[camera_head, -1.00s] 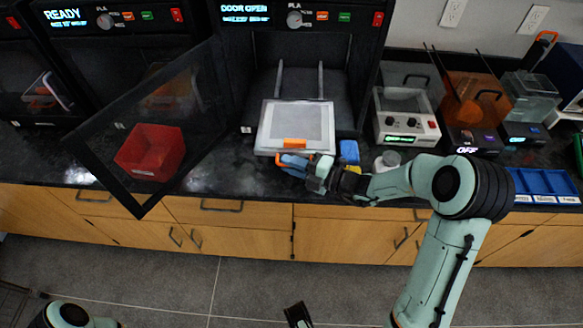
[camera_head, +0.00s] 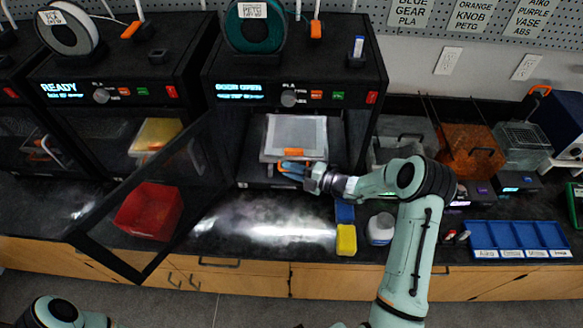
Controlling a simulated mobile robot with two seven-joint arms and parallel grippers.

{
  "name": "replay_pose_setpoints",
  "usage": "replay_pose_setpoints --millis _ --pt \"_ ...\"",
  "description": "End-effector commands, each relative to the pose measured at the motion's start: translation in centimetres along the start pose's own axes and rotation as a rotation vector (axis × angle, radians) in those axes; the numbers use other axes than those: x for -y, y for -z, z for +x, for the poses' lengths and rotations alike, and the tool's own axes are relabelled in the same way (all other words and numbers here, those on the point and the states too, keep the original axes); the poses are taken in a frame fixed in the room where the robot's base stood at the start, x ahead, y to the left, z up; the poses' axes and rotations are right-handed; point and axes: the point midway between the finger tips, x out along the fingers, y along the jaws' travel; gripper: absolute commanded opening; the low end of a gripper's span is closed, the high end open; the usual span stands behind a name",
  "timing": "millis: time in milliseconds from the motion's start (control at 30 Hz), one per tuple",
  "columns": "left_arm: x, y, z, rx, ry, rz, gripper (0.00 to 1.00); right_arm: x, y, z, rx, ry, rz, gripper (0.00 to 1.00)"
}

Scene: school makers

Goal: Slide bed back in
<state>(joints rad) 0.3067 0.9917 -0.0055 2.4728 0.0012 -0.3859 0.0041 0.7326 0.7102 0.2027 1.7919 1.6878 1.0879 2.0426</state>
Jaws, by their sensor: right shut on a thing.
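The print bed (camera_head: 295,135), a pale grey plate with an orange tab at its front edge, lies mostly inside the middle 3D printer (camera_head: 340,83), whose display reads "DOOR OPEN". My right gripper (camera_head: 288,166) is at the bed's front edge and is shut on its orange tab, which the fingers partly hide. The printer's dark-framed glass door (camera_head: 150,190) stands swung open to the left. Part of my left arm shows at the bottom left, but its gripper is out of view.
A red bin (camera_head: 149,211) stands on the counter behind the open door. A blue and yellow block (camera_head: 346,240) and a white jar (camera_head: 380,229) stand right of the printer front. A blue divided tray (camera_head: 517,240) is further right.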

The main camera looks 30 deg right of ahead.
Motion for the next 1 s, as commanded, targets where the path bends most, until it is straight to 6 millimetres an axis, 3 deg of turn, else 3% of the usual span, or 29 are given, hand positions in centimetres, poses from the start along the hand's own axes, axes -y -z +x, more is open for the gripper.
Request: replay_pose_setpoints --millis 467,500,533,833,1000 --pt "0.0 0.1 -0.1 0.0 0.0 -0.001 0.43 -0.3 -0.6 0.0 0.013 -0.005 -0.007 0.0" --pt "-0.1 0.1 -0.1 0.0 0.0 -0.001 0.43 -0.3 -0.5 0.0 0.013 -0.005 -0.007 0.28" --pt "-0.1 0.1 -0.2 0.0 0.0 -0.001 0.43 -0.3 -0.5 0.0 0.012 -0.004 -0.007 0.36" --pt "-0.1 0.1 -0.1 0.0 0.0 0.0 0.43 -0.2 -0.3 0.0 0.008 -0.002 -0.003 0.36" --pt "-0.2 0.2 -0.3 -0.002 -0.001 0.0 0.43 -1.7 0.0 -0.1 0.007 -0.003 -0.006 0.36"
